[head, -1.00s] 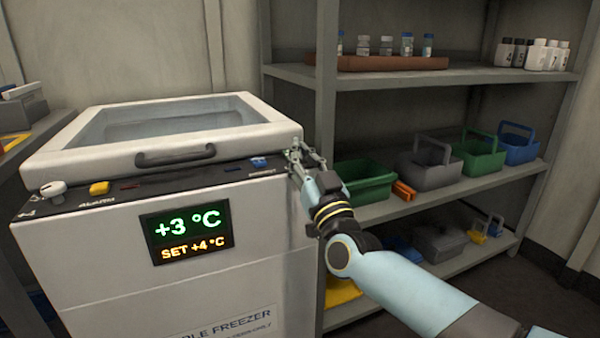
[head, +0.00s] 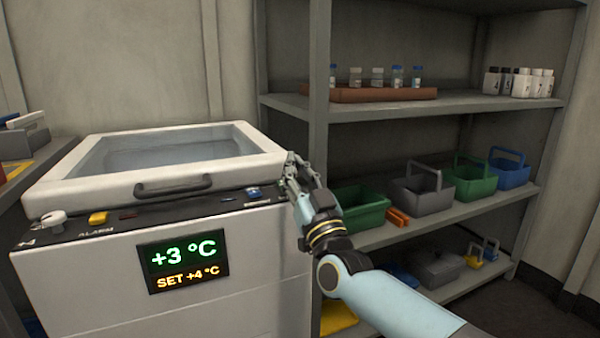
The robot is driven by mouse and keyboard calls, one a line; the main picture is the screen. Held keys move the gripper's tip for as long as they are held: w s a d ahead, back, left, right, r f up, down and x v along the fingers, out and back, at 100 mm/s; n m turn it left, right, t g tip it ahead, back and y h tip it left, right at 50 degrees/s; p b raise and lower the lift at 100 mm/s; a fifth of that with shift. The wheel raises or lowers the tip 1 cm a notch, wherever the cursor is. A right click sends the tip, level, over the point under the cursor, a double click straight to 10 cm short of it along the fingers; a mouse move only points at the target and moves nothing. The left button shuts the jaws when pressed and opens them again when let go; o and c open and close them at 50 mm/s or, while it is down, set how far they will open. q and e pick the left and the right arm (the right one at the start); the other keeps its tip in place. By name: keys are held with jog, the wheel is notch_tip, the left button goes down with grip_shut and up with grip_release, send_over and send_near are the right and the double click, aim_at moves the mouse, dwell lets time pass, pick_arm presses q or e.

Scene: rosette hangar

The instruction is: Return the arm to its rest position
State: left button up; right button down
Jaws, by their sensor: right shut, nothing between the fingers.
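My right gripper (head: 290,168) is shut and empty. It is at the right end of the freezer's control strip, just right of the blue switch, and I cannot tell whether it touches the freezer. The right arm comes in from the lower right. The white freezer (head: 80,290) has its glass-topped lid (head: 165,152) down. Its display (head: 183,262) reads +3 °C above SET +4 °C. A white knob (head: 53,219), a yellow alarm button (head: 97,218) and a blue switch (head: 253,193) sit on the dark strip. My left gripper is not in view.
A grey shelf unit (head: 460,214) stands right of the freezer. It bears a brown tray (head: 385,95) of vials, white bottles (head: 520,84), a green bin (head: 360,210), a grey carrier (head: 420,196) and others. A bench (head: 45,170) edges the left. Dark floor shows at the lower right.

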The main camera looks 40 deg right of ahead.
jog(key=v, duration=1)
jog(key=shift+r, duration=0.25)
jog(key=shift+s, duration=0.2)
jog(key=s+a+f+n+g+y+p, duration=0.1)
jog(key=s+f+g, duration=0.35)
jog(key=f, duration=0.65)
jog(key=s+f+n+g+y+p, duration=0.1)
jog(key=s+f+g+y, duration=0.15)
jog(key=s+f, duration=0.65)
jog(key=s+a+f+n+g+y+p, duration=0.15)
jog(key=f+g, duration=0.25)
jog(key=f, duration=1)
jog(key=s+f+g, duration=0.4)
jog(key=s+f, duration=0.1)
jog(key=s, duration=0.5)
jog(key=s+f+g, duration=0.4)
jog(key=s+f, duration=0.1)
jog(key=s, duration=0.6)
jog(key=s+f+g, duration=0.4)
jog(key=s+f, duration=0.1)
jog(key=s, duration=0.6)
jog(key=shift+s+f+h, duration=0.2)
jog(key=shift+h, duration=0.1)
jog(key=shift+m, duration=0.25)
